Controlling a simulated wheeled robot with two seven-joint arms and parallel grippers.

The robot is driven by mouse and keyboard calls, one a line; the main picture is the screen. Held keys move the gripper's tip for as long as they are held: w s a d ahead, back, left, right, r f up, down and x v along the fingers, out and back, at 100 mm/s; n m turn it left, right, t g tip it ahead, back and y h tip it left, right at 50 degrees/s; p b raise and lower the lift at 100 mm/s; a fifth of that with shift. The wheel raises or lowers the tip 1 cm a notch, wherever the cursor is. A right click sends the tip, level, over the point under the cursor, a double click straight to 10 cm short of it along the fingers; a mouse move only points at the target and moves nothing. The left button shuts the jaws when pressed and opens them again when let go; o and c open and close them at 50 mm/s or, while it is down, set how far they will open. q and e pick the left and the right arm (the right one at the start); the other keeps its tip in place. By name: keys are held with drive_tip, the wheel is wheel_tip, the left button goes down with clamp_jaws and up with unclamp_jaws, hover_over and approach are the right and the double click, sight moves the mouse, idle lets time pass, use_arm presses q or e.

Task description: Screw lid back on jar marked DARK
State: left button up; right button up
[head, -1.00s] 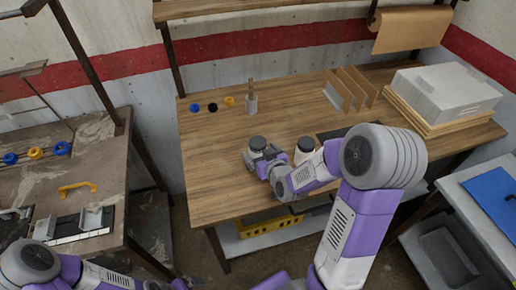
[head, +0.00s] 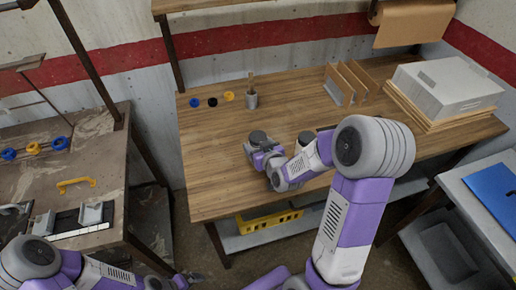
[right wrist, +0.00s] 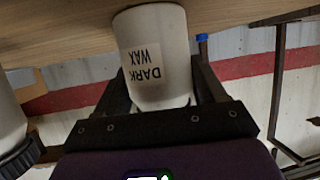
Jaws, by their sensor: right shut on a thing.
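The jar labelled DARK WAX (right wrist: 160,60) fills the upper middle of the right wrist view, which is upside down. My right gripper (right wrist: 165,100) is shut on this jar, a finger on each side. In the head view my right gripper (head: 262,157) is at the jar near the table's front, and a dark round top (head: 257,137) shows above it. I cannot tell whether that top is a seated lid. My left gripper (head: 192,278) is at the bottom of the head view, away from the table; its jaws are too small to read.
A second jar with a dark lid (head: 305,138) stands just right, partly behind my right arm; it also shows in the wrist view (right wrist: 12,125). A cup with brushes (head: 251,98), dividers (head: 349,85) and a grey box (head: 447,85) stand farther back on the wooden table (head: 212,150).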

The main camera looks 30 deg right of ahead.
drive_tip(key=shift+c, duration=0.6)
wheel_tip(320, 180, up, 10)
drive_tip(key=p, duration=0.3)
drive_tip(key=shift+r, duration=0.1)
drive_tip(key=o, duration=0.7)
drive_tip(key=c, duration=0.8)
